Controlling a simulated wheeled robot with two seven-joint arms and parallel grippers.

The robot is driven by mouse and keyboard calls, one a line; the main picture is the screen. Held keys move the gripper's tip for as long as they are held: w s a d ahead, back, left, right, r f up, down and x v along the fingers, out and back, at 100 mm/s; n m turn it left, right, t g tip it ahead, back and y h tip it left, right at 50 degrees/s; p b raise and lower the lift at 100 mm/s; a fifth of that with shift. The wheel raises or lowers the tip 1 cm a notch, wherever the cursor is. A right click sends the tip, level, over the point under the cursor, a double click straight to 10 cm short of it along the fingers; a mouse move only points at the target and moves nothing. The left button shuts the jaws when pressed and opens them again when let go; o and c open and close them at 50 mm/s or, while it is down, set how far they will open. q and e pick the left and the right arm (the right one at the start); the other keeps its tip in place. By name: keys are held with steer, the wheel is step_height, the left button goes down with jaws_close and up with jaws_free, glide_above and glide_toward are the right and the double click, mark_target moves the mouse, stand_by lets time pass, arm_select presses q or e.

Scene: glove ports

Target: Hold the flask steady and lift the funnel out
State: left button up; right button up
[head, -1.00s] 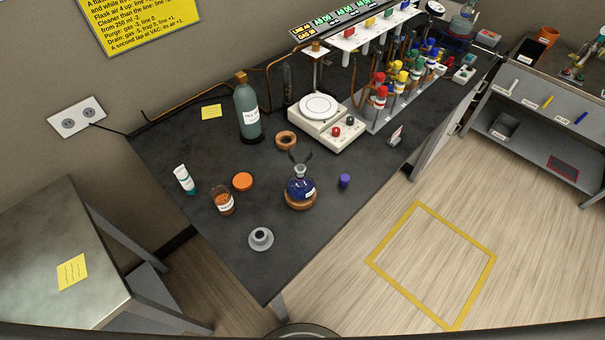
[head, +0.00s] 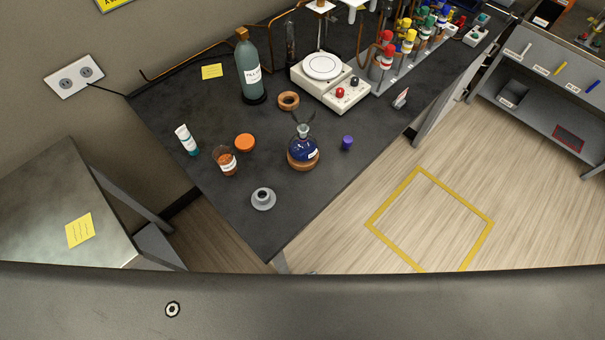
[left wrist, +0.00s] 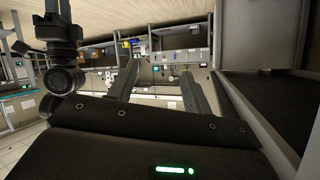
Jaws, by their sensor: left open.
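The flask (head: 304,149) is round, holds dark blue liquid, and stands upright in a cork ring on the dark bench in the head view. A dark, thin-walled funnel (head: 303,118) flares out above its neck; its stem cannot be made out. My left gripper (left wrist: 158,72) shows only in the left wrist view, with its two fingers spread apart and nothing between them. It faces distant shelving, and neither flask nor funnel shows there. My right gripper cannot be seen in either view.
Near the flask are a purple cap (head: 347,143), a grey holder with a hole (head: 263,200), an amber jar (head: 226,161), an orange lid (head: 245,142) and an empty cork ring (head: 288,100). A hotplate (head: 345,95) and a green bottle (head: 250,72) stand behind. The bench's front corner is bare.

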mark_target(303, 140)
arm_select(q)
steer(key=w+d+r+n+t, duration=0.1)
steer(key=w+d+r+t, duration=0.2)
steer(key=r, duration=0.4)
steer(key=w+d+r+n+t, duration=0.1)
steer(key=w+r+t, duration=0.2)
steer(key=w+r, duration=0.3)
steer(key=w+d+r+n+t, duration=0.1)
steer(key=w+d+r+t, duration=0.2)
steer(key=r, duration=0.6)
steer(key=w+a+r+n+t+y, duration=0.1)
steer(key=w+n+y, duration=0.1)
steer(key=w+a+r+n+t+y, duration=0.1)
steer(key=w+a+r+n, duration=0.1)
steer(key=w+a+r+n+t+y, duration=0.1)
steer(key=w+r+n+y, duration=0.1)
steer(key=shift+w+a+y, duration=0.25)
steer(key=shift+a+y, duration=0.05)
steer(key=w+a+r+n+y, duration=0.3)
steer(key=a+r+n+y, duration=0.15)
steer(key=n+y, duration=0.2)
steer(key=shift+n, duration=0.35)
steer(key=w, duration=1.2)
steer(key=shift+w+a+f, duration=0.1)
steer(key=shift+a+f, duration=0.2)
steer(key=shift+a, duration=0.05)
steer(key=c, duration=0.9)
steer(key=o, duration=0.9)
